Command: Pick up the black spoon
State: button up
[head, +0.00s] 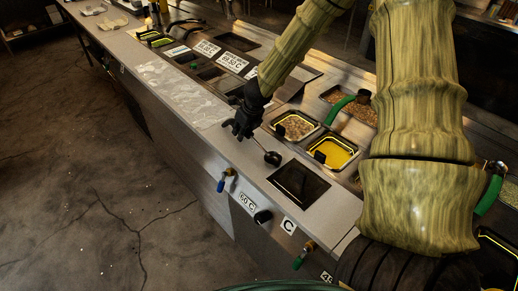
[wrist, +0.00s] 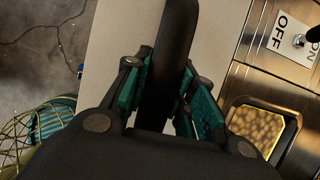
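The black spoon (head: 273,158) shows its round bowl in the head view, over the pale counter edge beside a dark square inset. Its handle runs up and left to my gripper (head: 243,133). In the wrist view the dark handle (wrist: 172,60) passes between the teal pads of my gripper (wrist: 168,78). The pads are close on both sides of the handle, and my gripper looks shut on it. The bowl is outside the wrist view. I cannot tell whether the spoon still touches the counter.
Food trays sit right of the spoon, one with yellow contents (head: 335,152) and one with brownish contents (head: 295,127). A dark square inset (head: 299,184) lies nearer me. Knobs and a blue-handled valve (head: 223,181) stick out from the counter front. Clear counter (head: 185,95) lies beyond my gripper.

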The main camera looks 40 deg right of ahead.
jog(key=shift+c, duration=0.8)
jog(key=shift+r, duration=0.2)
notch_tip(320, 180, up, 28)
jog(key=shift+f, duration=0.2)
dwell(0.9)
